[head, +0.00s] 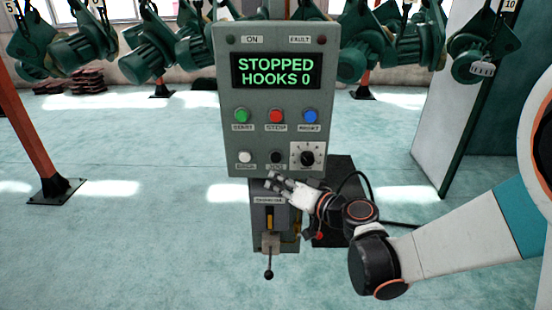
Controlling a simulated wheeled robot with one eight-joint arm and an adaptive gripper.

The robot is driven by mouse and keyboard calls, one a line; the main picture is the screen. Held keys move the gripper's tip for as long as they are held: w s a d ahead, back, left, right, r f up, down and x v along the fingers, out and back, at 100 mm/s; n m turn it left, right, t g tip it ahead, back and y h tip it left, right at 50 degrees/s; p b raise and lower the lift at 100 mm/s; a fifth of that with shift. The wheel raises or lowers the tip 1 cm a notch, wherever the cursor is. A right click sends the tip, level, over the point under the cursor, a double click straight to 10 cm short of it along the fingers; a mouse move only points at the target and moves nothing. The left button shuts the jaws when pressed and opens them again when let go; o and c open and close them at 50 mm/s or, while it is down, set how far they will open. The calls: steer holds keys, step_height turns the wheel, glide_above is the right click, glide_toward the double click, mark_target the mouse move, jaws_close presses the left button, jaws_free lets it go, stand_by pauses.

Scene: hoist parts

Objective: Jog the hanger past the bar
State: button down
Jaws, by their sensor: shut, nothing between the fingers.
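The grey control box (228,100) stands upright in the middle of the head view. Its screen (276,71) reads "STOPPED HOOKS 0". Green (242,116), red (276,116) and blue (310,116) buttons form the upper row. A white button (245,156), a black button (276,157) and a dial (307,158) form the lower row; the lower labels are too small to read surely. My gripper (272,182) is shut and empty, just below the black button; contact cannot be told. Green hoist parts (83,50) hang along the top. I cannot pick out the bar.
A lever (268,272) hangs below the box on its post. A dark base with a cable (340,175) lies behind my gripper. Orange posts (32,135) stand at left and behind. A pale panel (440,100) stands at right. Open floor lies at left.

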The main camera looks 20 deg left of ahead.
steer(key=shift+w+a, duration=0.2)
steer(key=shift+w, duration=0.6)
steer(key=shift+w+a, duration=0.2)
steer(key=shift+w, duration=0.6)
steer(key=shift+w+a, duration=0.2)
steer(key=shift+w, duration=0.6)
steer(key=shift+w+a, duration=0.1)
steer(key=shift+w, duration=0.3)
steer(key=shift+w, duration=0.4)
steer(key=shift+s, duration=0.1)
stand_by(2.1)
steer(key=shift+s+b, duration=0.4)
steer(key=shift+s, duration=0.35)
steer(key=shift+s+d, duration=0.25)
steer(key=shift+s, duration=0.55)
steer(key=shift+s+d, duration=0.2)
steer(key=shift+s, duration=0.65)
steer(key=shift+s+d, duration=0.25)
steer(key=shift+s, duration=0.55)
